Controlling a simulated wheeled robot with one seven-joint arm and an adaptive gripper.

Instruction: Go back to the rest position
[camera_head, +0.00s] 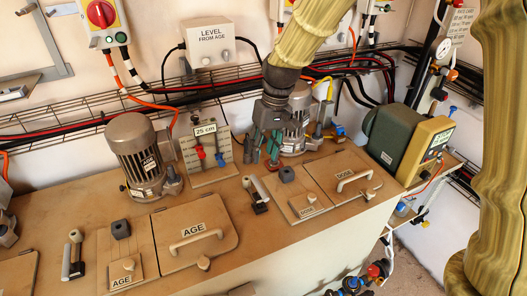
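My arm comes down from the top in a tan ribbed sleeve and ends in a dark wrist. My gripper (264,150) points down over the back of the bench (70,190), in front of the right-hand motor (295,135). Its greenish fingers look apart, with no held object visible between them. Small red and green parts show close by the fingertips; whether they touch is unclear. The gripper hides part of what stands behind it.
On the bench stand the AGE motor (140,158), a 25 cm gauge panel (207,155), the AGE hatch (195,235) and the DOSE hatch (345,175). A green and yellow pump unit (405,140) is at right. Pipes and cables line the wall. Floor shows at lower right.

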